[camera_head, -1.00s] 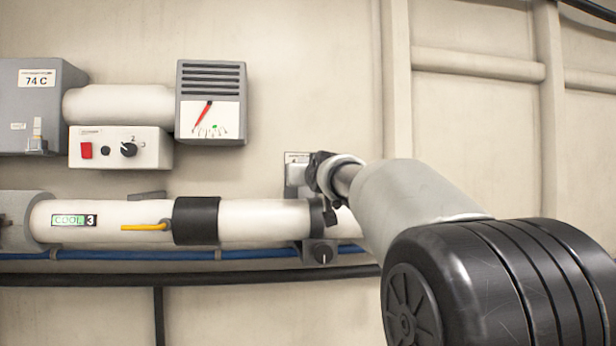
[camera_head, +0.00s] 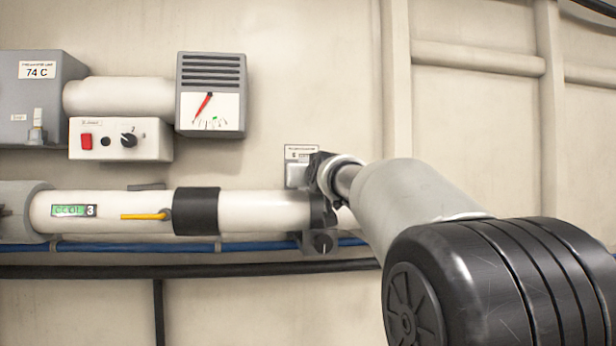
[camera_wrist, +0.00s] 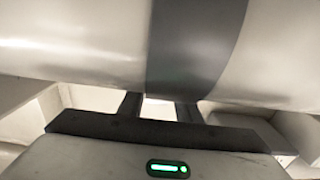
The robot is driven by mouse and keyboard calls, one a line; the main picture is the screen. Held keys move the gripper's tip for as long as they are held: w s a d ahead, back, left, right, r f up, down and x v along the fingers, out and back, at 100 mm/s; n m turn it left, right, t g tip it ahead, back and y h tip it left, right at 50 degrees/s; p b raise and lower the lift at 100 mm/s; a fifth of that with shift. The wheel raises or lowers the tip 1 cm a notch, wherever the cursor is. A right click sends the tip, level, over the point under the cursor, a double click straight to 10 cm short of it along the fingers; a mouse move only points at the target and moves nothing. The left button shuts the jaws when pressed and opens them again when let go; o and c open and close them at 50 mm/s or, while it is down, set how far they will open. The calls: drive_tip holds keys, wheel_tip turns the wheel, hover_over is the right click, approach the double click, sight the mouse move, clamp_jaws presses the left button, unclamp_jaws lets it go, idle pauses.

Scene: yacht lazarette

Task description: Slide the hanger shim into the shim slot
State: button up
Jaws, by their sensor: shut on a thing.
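In the head view my gripper (camera_head: 326,178) is at the right part of the white pipe (camera_head: 265,211), beside a dark hanger band (camera_head: 322,212). In the wrist view my gripper's two dark fingers (camera_wrist: 160,107) point towards the pipe, just under a grey band (camera_wrist: 195,45) around it. The fingers are apart, with a pale patch between them. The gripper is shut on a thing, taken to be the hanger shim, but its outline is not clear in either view. I cannot make out the shim slot; my arm and the pipe hide part of that place.
A grey bracket with a label (camera_head: 297,172) is on the wall behind my gripper. A dark block with a knob (camera_head: 320,242) sits below the pipe. A yellow lever (camera_head: 145,217), a black sleeve (camera_head: 196,211) and a blue line (camera_head: 130,247) lie to the left. Wall ribs stand right.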

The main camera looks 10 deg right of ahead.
drive_tip(key=shift+f+b, duration=0.5)
drive_tip(key=shift+f, duration=0.15)
drive_tip(key=o, duration=1.1)
drive_tip(key=shift+o, duration=0.2)
drive_tip(key=shift+f, duration=0.1)
drive_tip(key=s, duration=1.7)
drive_tip(key=shift+s, duration=0.25)
drive_tip(key=shift+r, duration=0.2)
